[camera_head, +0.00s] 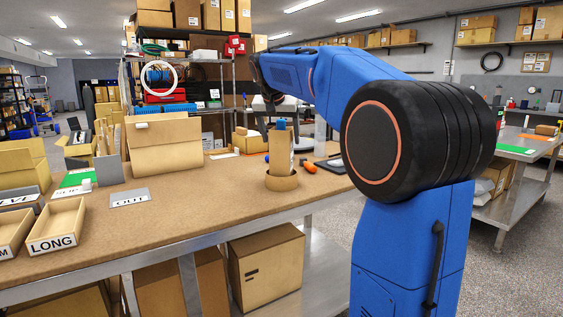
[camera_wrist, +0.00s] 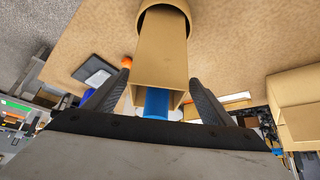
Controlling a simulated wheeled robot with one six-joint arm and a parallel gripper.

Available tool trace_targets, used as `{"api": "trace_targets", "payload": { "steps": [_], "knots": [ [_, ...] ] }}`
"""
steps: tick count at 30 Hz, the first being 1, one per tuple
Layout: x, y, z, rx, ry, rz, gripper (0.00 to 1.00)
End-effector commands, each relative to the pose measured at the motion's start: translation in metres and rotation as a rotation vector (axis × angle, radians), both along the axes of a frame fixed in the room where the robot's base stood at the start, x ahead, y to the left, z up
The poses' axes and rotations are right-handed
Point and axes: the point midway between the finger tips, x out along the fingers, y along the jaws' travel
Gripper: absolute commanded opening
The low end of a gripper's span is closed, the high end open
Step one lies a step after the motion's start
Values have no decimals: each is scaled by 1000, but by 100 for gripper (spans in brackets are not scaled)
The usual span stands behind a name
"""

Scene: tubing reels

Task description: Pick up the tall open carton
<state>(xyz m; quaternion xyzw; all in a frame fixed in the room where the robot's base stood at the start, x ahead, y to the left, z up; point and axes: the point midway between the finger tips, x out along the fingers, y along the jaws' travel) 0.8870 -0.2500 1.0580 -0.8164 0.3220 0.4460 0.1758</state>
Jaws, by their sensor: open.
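The tall open carton (camera_head: 280,153) is a narrow brown box standing upright on the workbench. Its lower end is inside a round brown cardboard ring (camera_head: 282,181). A blue cylinder (camera_head: 281,125) shows at its open top. In the wrist view, the carton (camera_wrist: 160,60) runs away from me between my fingers, with the blue cylinder (camera_wrist: 156,101) in its near open end and the ring (camera_wrist: 163,12) around its far end. My gripper (camera_wrist: 158,77) is open, with one finger on each side of the carton's top and gaps visible. The fingers partly show in the head view.
An orange-handled tool (camera_head: 309,167) and a dark tablet-like item (camera_head: 330,165) lie right of the ring. A wide open box (camera_head: 165,150) stands to the left, with the OUT sign (camera_head: 130,198) and LONG tray (camera_head: 56,226). The bench front is clear.

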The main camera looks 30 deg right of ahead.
Motion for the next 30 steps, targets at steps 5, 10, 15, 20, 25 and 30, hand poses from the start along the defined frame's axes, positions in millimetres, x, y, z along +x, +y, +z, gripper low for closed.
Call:
{"api": "trace_targets", "payload": {
  "steps": [5, 10, 15, 20, 25, 30],
  "knots": [
    [5, -12, -23, 0, 3, -1, 77],
    [12, -17, -34, 0, 0, 0, 77],
    [12, -17, -35, -1, -1, 0, 77],
    [12, -17, -35, 0, 0, 0, 48],
    [12, -17, -35, -1, -1, 0, 19],
    [12, -17, -34, 0, -1, 1, 19]
  ]
}}
